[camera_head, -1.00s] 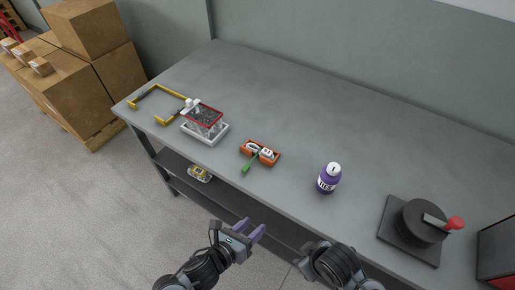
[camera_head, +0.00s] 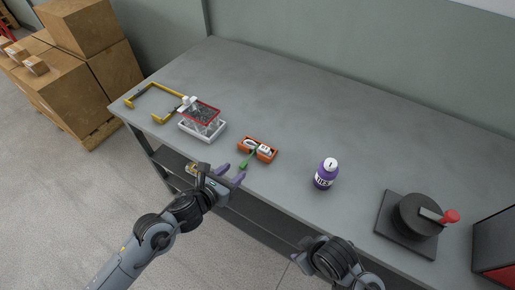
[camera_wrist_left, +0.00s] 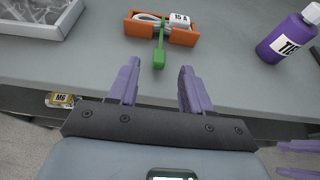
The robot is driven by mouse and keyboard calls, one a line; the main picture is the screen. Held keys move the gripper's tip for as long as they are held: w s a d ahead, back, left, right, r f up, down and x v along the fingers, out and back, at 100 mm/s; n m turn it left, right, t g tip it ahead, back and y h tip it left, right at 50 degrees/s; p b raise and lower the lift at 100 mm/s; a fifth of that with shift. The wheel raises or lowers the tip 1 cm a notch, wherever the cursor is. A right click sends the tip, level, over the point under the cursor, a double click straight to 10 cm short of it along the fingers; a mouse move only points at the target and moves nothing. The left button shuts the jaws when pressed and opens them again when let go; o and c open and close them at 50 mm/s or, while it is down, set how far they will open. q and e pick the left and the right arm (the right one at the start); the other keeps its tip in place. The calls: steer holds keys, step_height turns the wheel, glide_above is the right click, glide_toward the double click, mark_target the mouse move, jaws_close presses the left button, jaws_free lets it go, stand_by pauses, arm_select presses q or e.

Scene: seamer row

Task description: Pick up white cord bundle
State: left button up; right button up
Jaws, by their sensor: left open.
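The white cord bundle (camera_wrist_left: 150,17) lies in a small orange tray (camera_wrist_left: 183,38) near the front edge of the table, beside a white block marked "15 A" (camera_wrist_left: 181,19). In the head view the cord (camera_head: 250,144) shows small at the tray's left. My left gripper (camera_head: 232,173) is open and empty at the table's front edge, short of the tray; its purple fingers (camera_wrist_left: 157,88) point at the green handle. My right arm shows at the bottom, but its fingers are not clearly seen.
A white bin (camera_head: 203,135) with a red-framed top and a yellow frame (camera_head: 157,91) stand left of the tray. A purple "TIES" bottle (camera_head: 324,175) stands to the right. A black rotary device with a red knob (camera_head: 415,219) is farther right. The table behind is clear.

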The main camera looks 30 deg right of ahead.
mark_target(243, 164)
arm_select(q)
steer(key=shift+b+x, duration=0.6)
steer(key=shift+x, duration=1.95)
steer(key=shift+f, duration=0.15)
steer(key=shift+a, duration=0.1)
jaws_close()
